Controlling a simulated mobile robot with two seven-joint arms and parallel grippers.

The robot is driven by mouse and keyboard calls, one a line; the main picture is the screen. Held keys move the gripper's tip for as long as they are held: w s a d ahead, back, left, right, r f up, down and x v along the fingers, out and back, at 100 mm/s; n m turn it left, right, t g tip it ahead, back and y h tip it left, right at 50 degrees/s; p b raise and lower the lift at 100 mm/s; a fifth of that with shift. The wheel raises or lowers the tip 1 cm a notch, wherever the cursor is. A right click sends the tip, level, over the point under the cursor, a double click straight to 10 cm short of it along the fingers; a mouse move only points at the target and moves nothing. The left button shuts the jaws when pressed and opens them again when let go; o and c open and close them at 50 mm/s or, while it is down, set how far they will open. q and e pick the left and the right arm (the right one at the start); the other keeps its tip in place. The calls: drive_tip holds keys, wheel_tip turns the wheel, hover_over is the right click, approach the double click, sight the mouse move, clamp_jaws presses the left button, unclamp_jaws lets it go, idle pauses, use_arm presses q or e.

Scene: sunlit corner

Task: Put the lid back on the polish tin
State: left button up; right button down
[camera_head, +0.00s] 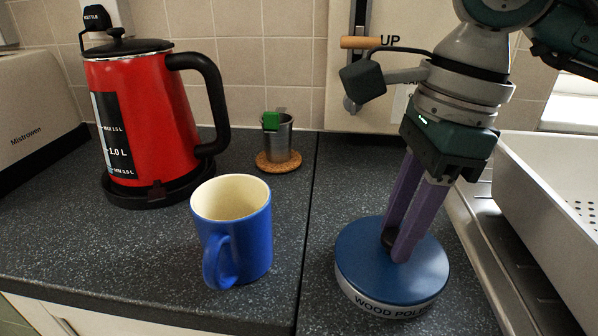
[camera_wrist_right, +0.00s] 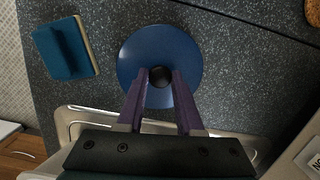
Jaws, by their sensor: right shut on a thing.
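The polish tin (camera_head: 385,303) stands on the dark worktop at the right, its pale side showing part of the words "WOOD POLISH". The round blue lid (camera_head: 365,260) lies over its top, and I cannot tell whether it is fully seated. My right gripper (camera_head: 392,242) reaches down from above, its purple fingers shut on the lid's dark knob. In the right wrist view the fingers are on both sides of the black knob (camera_wrist_right: 160,77), at the middle of the blue lid (camera_wrist_right: 140,58). The tin's body is hidden there. My left gripper is not in view.
A blue mug (camera_head: 248,245) stands left of the tin. Behind are a red kettle (camera_head: 150,120) and a metal cup (camera_head: 280,140) on a cork coaster. A pale rack (camera_head: 550,200) borders the right. A blue block-like thing (camera_wrist_right: 62,48) lies near the lid.

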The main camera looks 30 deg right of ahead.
drive_tip(key=shift+f+b, duration=0.2)
drive_tip(key=shift+b, duration=0.2)
idle(1.1)
idle(0.3)
unclamp_jaws()
idle(0.6)
drive_tip(key=shift+r+p, duration=2.55)
drive_tip(key=shift+r, duration=1)
clamp_jaws()
